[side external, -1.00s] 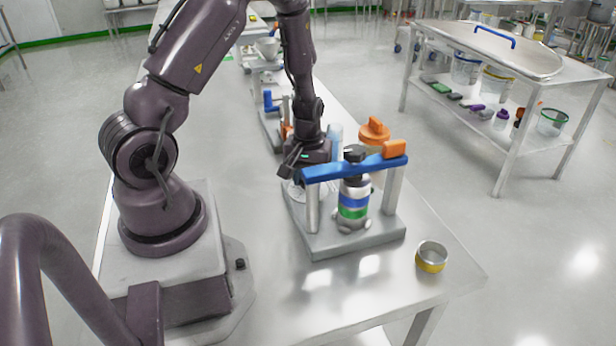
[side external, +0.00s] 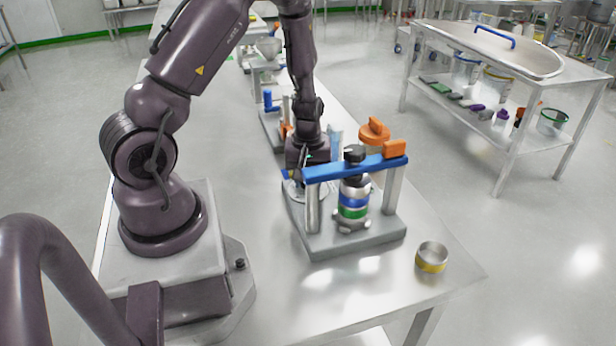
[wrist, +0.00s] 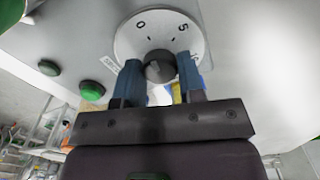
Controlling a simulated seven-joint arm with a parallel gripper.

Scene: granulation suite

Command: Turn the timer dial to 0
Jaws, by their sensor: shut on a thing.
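The timer dial (wrist: 202,40) shows in the wrist view as a pale round face with the marks 0 and 5 along its upper part. Its dark round knob (wrist: 160,66) is at the centre. My gripper (wrist: 160,72) has its two blue fingers on either side of the knob, shut on it. The lower part of the face is hidden by the fingers, and I cannot make out which mark the knob points to. In the side external view my gripper (side external: 304,172) is low behind the blue-topped frame, with its fingertips mostly hidden.
Green buttons (wrist: 92,91) sit left of the dial. In the side external view, a blue-topped frame (side external: 345,167) with a banded bottle (side external: 353,200) stands close in front of my gripper. A small metal cup (side external: 431,258) is near the table corner. The table's front is mostly clear.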

